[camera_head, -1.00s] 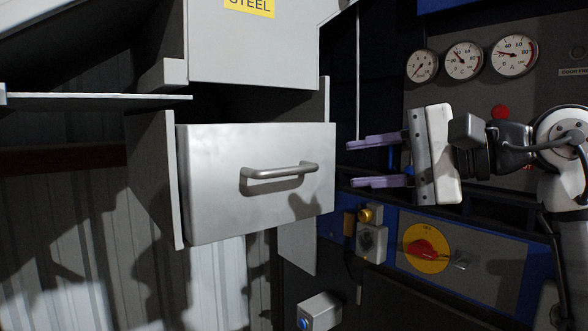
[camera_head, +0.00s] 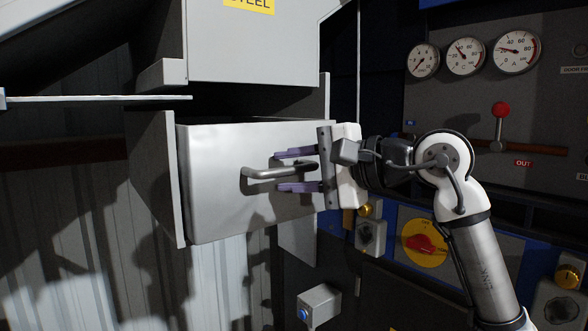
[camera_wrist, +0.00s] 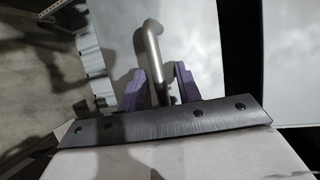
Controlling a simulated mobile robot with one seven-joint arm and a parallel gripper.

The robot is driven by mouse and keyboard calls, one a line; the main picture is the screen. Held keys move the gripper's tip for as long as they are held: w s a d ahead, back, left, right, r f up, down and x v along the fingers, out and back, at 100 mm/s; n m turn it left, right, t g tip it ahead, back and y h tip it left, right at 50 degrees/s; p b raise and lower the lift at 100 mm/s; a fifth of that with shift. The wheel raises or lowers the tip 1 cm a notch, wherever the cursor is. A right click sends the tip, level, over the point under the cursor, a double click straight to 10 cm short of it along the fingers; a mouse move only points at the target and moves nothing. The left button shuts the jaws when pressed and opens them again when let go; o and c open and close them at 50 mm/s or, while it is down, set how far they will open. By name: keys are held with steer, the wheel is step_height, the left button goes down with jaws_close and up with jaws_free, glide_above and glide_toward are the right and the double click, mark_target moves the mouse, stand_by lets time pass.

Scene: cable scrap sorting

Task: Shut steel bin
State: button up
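The steel bin (camera_head: 215,205) is a grey metal drawer under a cabinet with a yellow STEEL label (camera_head: 249,5). It stands pulled out, with a dark gap above its front. Its bar handle (camera_head: 265,173) crosses the front panel. My gripper (camera_head: 280,170) is at the right end of the handle, its two purple fingers open, one above and one below the bar. In the wrist view the handle (camera_wrist: 154,60) lies between the spread fingers, with space on either side. I cannot tell whether the fingertips touch the front panel.
A thin shelf edge (camera_head: 95,98) juts in at the left. On the right is a panel with gauges (camera_head: 465,57), a red-knobbed lever (camera_head: 500,112) and a yellow-and-red rotary switch (camera_head: 425,243). A grey box with a blue button (camera_head: 319,303) is below the bin.

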mark_target(280, 164)
jaws_close()
steer(key=w+a, duration=0.2)
steer(key=w, duration=0.1)
steer(key=shift+w+a, duration=0.3)
steer(key=shift+d+r, duration=0.1)
steer(key=shift+o, duration=0.2)
jaws_free()
steer(key=b+v, duration=0.2)
steer(key=v, duration=1.1)
steer(key=shift+s+d, duration=0.2)
steer(key=shift+s, duration=0.05)
steer(key=shift+r, duration=0.1)
